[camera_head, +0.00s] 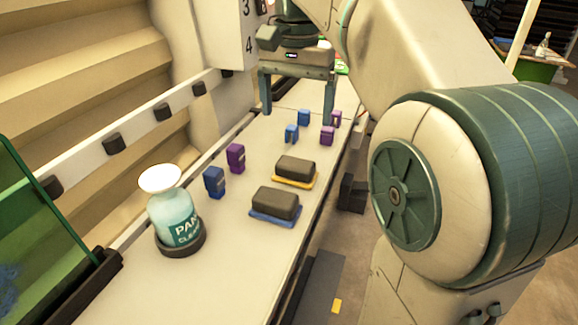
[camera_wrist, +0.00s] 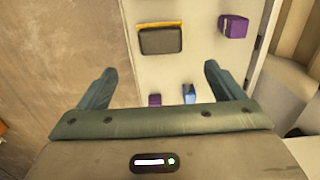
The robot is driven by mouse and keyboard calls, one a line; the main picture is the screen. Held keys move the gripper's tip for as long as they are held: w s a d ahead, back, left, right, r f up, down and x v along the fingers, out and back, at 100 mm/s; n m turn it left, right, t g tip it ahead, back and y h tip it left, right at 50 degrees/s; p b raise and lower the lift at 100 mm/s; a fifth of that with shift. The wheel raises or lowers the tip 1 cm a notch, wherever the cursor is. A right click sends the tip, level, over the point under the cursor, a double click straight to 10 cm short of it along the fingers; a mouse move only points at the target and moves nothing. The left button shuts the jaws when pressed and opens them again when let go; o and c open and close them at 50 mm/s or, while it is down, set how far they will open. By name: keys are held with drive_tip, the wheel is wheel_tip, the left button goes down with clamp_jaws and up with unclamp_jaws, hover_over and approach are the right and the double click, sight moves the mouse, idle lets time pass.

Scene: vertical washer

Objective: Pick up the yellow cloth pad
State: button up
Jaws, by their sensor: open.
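The yellow cloth pad (camera_head: 306,182) lies flat on the narrow cream shelf, with a dark block (camera_head: 295,167) on top that hides most of it. In the wrist view, a thin yellow edge of the pad (camera_wrist: 180,24) shows around the dark block (camera_wrist: 161,41). My gripper (camera_head: 296,108) is open and empty, above the shelf and farther back than the pad. In the wrist view its two fingers (camera_wrist: 158,78) are spread wide, and the pad lies beyond them near the top.
A blue pad (camera_head: 262,217) under another dark block sits nearer. A bottle (camera_head: 172,215) stands in a dark ring holder at left. Blue clips (camera_head: 214,183) and purple clips (camera_head: 236,158) stand around. The shelf's right edge is close to the pads.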

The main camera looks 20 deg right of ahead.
hover_over(295, 163)
wheel_tip(295, 163, down, 7)
drive_tip(key=shift+s+d+f+b, duration=0.1)
drive_tip(key=shift+s+d+b, duration=0.05)
drive_tip(key=shift+b, duration=0.15)
drive_tip(key=shift+w+f, duration=0.2)
drive_tip(key=shift+f, duration=2.7)
drive_tip(key=c, duration=0.8)
